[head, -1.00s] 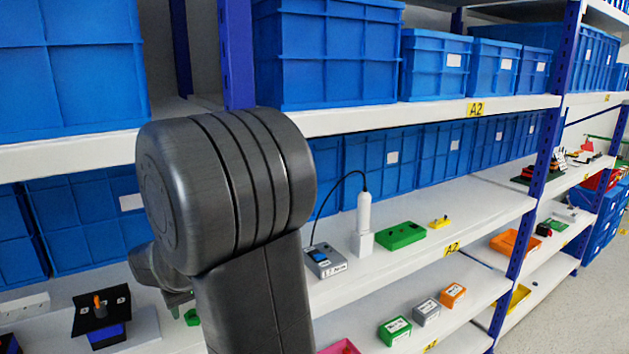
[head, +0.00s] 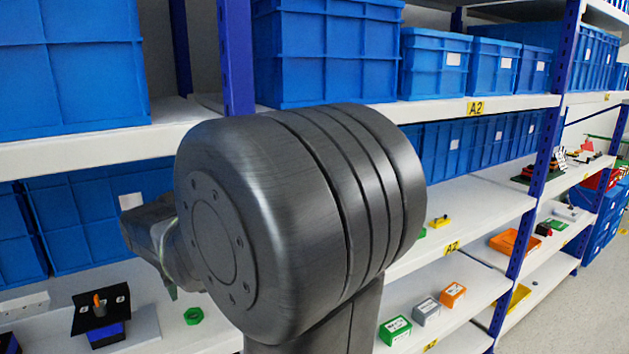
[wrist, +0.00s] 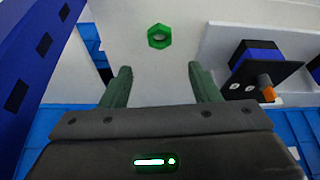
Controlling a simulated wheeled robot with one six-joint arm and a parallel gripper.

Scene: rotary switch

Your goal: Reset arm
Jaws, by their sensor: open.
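My gripper (wrist: 160,68) shows in the wrist view with its two green fingers apart and nothing between them. In the head view my arm hides most of it; only a finger shows low at the left. A rotary switch with an orange knob (head: 99,301) on a black plate (head: 101,317) and a blue base (head: 106,335) stands on the shelf at lower left. In the wrist view the orange knob (wrist: 267,91) and black plate (wrist: 262,75) are at the right, apart from the fingers.
A green hex nut (head: 193,316) lies on the shelf beside the switch; it also shows ahead of the fingers in the wrist view (wrist: 160,36). Blue bins (head: 325,55) line the shelves. A blue upright (head: 237,60) stands close to my arm. Small boxes (head: 426,312) stand lower right.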

